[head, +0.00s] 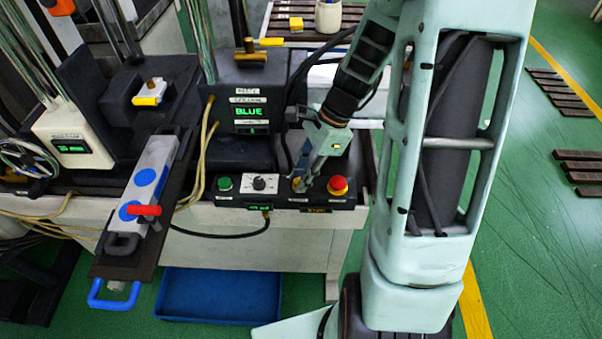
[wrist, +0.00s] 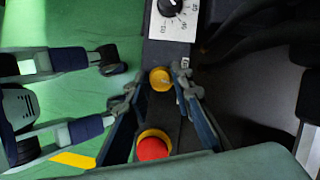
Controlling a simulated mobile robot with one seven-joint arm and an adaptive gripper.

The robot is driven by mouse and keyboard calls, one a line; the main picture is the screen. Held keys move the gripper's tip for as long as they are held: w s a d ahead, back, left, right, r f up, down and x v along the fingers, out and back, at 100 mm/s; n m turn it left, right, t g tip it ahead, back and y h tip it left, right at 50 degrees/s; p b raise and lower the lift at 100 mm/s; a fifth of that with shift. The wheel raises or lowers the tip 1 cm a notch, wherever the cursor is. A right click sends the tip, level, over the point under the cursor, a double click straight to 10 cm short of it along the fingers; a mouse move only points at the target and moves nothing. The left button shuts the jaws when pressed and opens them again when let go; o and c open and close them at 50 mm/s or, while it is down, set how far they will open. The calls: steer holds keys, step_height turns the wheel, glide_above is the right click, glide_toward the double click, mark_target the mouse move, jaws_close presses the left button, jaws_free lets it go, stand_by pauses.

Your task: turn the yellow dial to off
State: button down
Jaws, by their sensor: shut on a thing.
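The yellow dial (wrist: 160,79) is a small round knob on a dark control box, seen from above in the wrist view. In the head view it is partly hidden by my fingers (head: 304,186). My gripper (wrist: 162,88) reaches down over the box with one finger on each side of the dial, shut on it. Its pointer and the off mark are too small to read.
A red button (wrist: 152,148) with a yellow collar sits close to the dial. On its other side is a white-plated black knob (head: 260,184), then a green button (head: 225,183). A black machine box (head: 249,90) with a BLUE display stands behind.

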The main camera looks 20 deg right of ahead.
steer(key=n+g, duration=0.1)
steer(key=n, duration=0.1)
steer(key=n+g+p, duration=0.1)
steer(key=n, duration=0.2)
steer(key=shift+w+n+h, duration=0.2)
steer(key=shift+n+h, duration=0.1)
steer(key=shift+a+n+g+h+p, duration=0.1)
steer(key=shift+n+g+h+p, duration=0.45)
steer(key=shift+n, duration=1.35)
steer(key=c, duration=1.7)
jaws_free()
step_height(320, 180, up, 10)
steer(key=shift+r, duration=0.1)
